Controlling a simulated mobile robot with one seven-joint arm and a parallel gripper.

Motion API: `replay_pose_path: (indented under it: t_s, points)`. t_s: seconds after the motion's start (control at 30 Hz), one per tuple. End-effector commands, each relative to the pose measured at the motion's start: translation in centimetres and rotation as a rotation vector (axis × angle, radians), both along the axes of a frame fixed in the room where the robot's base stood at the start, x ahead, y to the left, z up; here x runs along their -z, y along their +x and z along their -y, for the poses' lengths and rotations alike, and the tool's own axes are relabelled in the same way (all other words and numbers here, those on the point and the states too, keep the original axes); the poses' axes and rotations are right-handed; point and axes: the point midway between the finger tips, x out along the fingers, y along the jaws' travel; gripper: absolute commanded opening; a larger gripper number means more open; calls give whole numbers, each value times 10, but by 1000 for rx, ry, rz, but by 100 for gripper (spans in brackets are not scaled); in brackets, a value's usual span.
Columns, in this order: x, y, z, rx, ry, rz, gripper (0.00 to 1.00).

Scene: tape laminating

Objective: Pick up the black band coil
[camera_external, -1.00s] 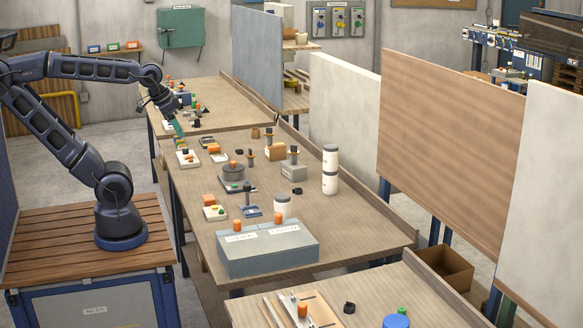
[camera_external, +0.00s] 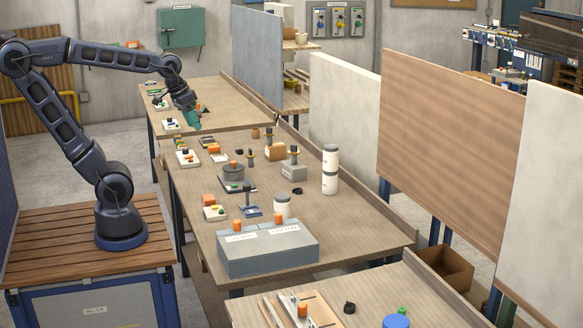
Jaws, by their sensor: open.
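Several small black things are in view, and I cannot tell for sure which is the black band coil. A small black ring-like piece (camera_external: 297,191) lies on the middle table, left of the white canisters. Another black round piece (camera_external: 349,307) lies on the nearest table. Nothing shows between my fingers at this size.
A grey box (camera_external: 268,258) with orange-topped items stands at the front of the middle table. Upright panels (camera_external: 450,150) line the right side.

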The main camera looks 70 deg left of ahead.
Motion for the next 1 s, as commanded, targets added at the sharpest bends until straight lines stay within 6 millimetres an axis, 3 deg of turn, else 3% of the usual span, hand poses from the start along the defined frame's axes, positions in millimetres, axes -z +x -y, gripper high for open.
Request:
replay_pose_path:
  t_s: [0.27, 0.57, 1.0]
  points:
    - [-4, 70, -9, -190, -109, -83, 58]
    - [7, 146, -26, -400, -216, -170, 58]
    - [54, 257, -62, -718, -351, -299, 58]
